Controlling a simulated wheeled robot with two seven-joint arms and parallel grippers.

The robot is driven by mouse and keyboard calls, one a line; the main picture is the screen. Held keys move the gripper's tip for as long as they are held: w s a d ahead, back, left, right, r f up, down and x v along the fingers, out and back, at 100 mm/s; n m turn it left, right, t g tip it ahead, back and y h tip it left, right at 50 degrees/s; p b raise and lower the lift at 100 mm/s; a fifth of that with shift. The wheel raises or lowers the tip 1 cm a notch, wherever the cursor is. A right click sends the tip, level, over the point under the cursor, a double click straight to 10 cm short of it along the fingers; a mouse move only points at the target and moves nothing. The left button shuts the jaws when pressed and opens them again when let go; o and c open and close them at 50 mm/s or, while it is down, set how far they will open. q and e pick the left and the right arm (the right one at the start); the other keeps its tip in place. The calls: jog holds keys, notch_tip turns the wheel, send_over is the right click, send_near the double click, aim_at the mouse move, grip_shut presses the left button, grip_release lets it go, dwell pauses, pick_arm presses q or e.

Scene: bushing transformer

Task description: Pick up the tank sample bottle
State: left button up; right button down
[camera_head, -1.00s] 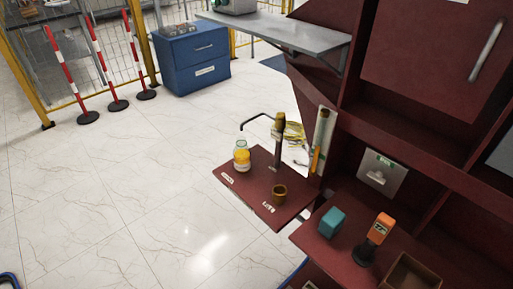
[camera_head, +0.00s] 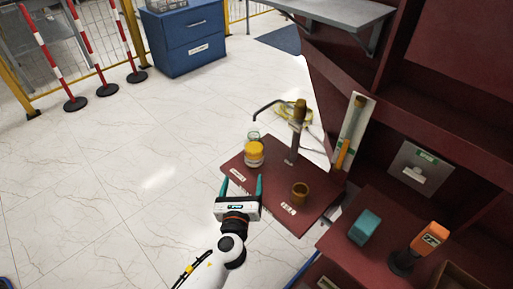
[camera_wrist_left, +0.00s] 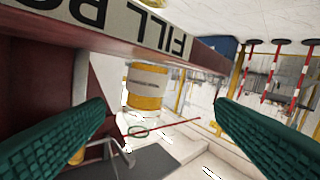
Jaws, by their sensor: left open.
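The tank sample bottle appears to be the clear bottle (camera_head: 254,154) with yellow contents and a pale label, upright on the small dark-red shelf (camera_head: 268,184). Its clear upper part carries a green ring. My left gripper (camera_head: 242,186) is open and empty at the shelf's front edge, on the near side of the bottle and apart from it. In the left wrist view, the bottle (camera_wrist_left: 147,86) shows upside down between and beyond the open green fingers (camera_wrist_left: 160,125). My right gripper is not in view.
A teal block (camera_head: 364,227) and an orange device (camera_head: 428,239) are on the lower right ledge.

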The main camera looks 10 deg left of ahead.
aim_at(254, 158)
pick_arm(q)
jog(key=m, duration=0.1)
jog(key=w+d+r+m, duration=0.1)
jog(key=shift+w+d+r+m+t+h, duration=0.1)
jog(key=shift+w+d+m+t+h, duration=0.15)
jog(key=shift+m+t+h, duration=0.15)
jog(key=w, duration=0.6)
jog(key=shift+r, duration=0.15)
jog(key=shift+w+a+r, duration=0.15)
jog(key=shift+w, duration=0.8)
jog(key=shift+w+a+r, duration=0.1)
jog(key=shift+w+r, duration=0.1)
jog(key=shift+w, duration=0.8)
jog(key=shift+w+a+r, duration=0.15)
jog(key=shift+w, duration=0.8)
jog(key=shift+c, duration=0.6)
jog(key=c, duration=1)
